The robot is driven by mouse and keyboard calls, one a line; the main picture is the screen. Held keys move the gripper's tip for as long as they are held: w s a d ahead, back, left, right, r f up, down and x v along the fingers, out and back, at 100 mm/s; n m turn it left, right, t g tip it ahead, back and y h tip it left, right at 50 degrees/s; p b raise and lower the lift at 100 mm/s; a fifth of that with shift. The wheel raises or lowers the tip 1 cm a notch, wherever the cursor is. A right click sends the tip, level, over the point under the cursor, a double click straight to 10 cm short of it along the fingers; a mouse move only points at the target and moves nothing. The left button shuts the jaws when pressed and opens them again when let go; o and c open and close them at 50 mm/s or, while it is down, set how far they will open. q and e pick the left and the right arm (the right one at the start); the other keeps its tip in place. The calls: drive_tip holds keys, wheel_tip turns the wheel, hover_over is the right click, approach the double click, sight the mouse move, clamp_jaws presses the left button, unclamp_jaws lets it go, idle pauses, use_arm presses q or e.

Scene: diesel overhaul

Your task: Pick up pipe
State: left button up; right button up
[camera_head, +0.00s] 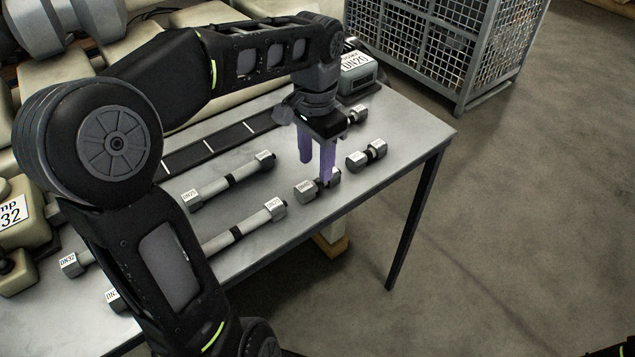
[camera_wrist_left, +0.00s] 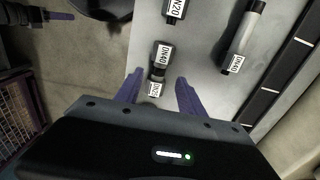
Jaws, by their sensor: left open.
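My left gripper (camera_head: 316,172) is open, its two purple fingers pointing down at a short grey pipe piece (camera_head: 303,190) with thick ends, on the table. In the left wrist view, that piece (camera_wrist_left: 159,70) lies between and just ahead of the open fingers (camera_wrist_left: 160,92), one end labelled DN40. I cannot tell whether the fingers touch it. Another short piece (camera_head: 367,153) lies to its right, and one more (camera_head: 357,113) behind. Longer pipes (camera_head: 230,180) (camera_head: 243,228) lie to the left. My right gripper (camera_wrist_left: 58,15) shows partly, blurred, at the wrist view's top left corner.
The grey table (camera_head: 408,133) has free surface at its right end. A dark marked strip (camera_head: 205,146) and a labelled DN20 block (camera_head: 357,72) lie at the back. A wire mesh cage (camera_head: 445,45) stands behind on the floor. Beige blocks (camera_head: 120,50) are at the left.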

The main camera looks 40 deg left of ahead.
sight(318, 181)
use_arm(q)
drive_tip(key=shift+w+d+f, duration=0.1)
drive_tip(key=shift+f, duration=2.55)
clamp_jaws()
